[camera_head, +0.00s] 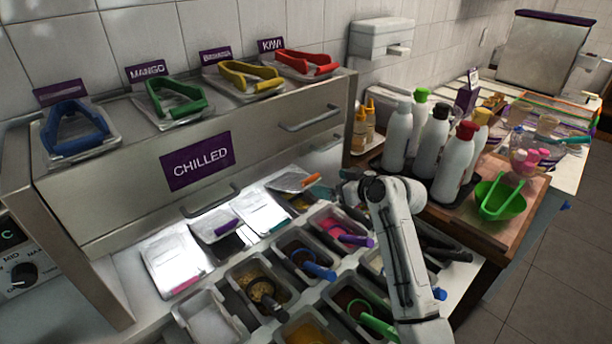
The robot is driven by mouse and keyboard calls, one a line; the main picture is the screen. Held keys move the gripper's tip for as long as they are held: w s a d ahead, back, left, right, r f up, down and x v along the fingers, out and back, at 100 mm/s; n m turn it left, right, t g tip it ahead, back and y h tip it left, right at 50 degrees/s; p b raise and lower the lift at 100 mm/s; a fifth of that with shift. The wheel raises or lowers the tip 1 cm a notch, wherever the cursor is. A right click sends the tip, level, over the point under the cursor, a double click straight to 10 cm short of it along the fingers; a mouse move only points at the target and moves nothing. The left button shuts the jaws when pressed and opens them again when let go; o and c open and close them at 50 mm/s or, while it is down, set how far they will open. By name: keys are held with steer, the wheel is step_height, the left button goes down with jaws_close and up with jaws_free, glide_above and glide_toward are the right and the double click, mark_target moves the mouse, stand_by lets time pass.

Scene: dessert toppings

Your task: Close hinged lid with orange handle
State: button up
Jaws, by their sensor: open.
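The hinged lid with the orange handle (292,181) is a silvery metal plate at the back of the row of topping tubs, below the chilled cabinet. It looks raised and tilted. Its orange handle (311,180) sticks out at its right end. My white arm reaches in from the front and hides part of the tubs.
Other lids, one with a purple handle (226,226), lie to the left. Open tubs with scoops, such as a blue scoop (318,270) and a green scoop (378,324), fill the counter. Tall bottles (397,138) and a green bowl (499,201) stand close right of my arm.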

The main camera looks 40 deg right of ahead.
mark_target(312, 180)
steer(key=x, duration=0.9)
steer(key=shift+w+a+f+p, duration=0.1)
steer(key=shift+w+f+p, duration=0.05)
steer(key=shift+w+p, duration=0.25)
steer(key=shift+s, duration=0.1)
steer(key=shift+c, duration=0.2)
steer(key=c, duration=1.4)
steer(key=shift+o, duration=0.2)
steer(key=shift+a+f, duration=0.1)
